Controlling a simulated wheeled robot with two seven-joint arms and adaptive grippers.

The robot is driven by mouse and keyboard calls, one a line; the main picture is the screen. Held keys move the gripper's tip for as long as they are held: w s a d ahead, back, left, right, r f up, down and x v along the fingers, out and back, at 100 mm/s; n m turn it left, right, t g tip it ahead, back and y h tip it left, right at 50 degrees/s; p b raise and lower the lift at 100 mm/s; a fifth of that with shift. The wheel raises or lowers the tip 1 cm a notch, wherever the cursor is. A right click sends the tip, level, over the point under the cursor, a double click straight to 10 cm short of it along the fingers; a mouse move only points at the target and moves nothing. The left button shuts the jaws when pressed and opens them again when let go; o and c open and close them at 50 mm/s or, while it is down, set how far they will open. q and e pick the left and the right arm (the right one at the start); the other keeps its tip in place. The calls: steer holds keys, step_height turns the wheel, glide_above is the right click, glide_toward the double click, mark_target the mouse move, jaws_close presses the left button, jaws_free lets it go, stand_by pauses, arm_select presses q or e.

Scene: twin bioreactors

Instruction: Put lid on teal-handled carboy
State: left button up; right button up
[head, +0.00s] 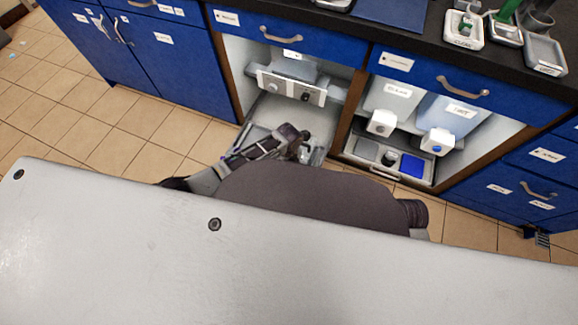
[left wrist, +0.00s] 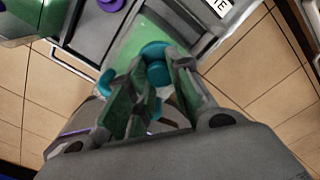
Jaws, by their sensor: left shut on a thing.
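In the left wrist view, my left gripper (left wrist: 160,85) is shut, its two green-padded fingers closed on a teal round-topped piece (left wrist: 155,52). This looks like the lid's knob, but the fingers hide much of it. More teal (left wrist: 106,83) shows just left of the fingers. In the head view my left gripper (head: 300,145) reaches down into the open left cabinet bay, over a pale tray (head: 258,133). I cannot make out a teal-handled carboy there. My right gripper is not in view.
A purple round knob (left wrist: 110,4) is near the top of the left wrist view. In the right bay, a whitish container (head: 395,92) and a blue one (head: 452,112) stand above a low tray (head: 362,150). A wooden divider (head: 345,110) separates the bays. Tiled floor lies left.

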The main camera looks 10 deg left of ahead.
arm_select(q)
steer(key=shift+f, duration=0.3)
stand_by(0.4)
steer(key=o, duration=0.9)
steer(key=shift+c, duration=0.2)
steer(key=o, duration=0.5)
steer(key=shift+c, duration=0.2)
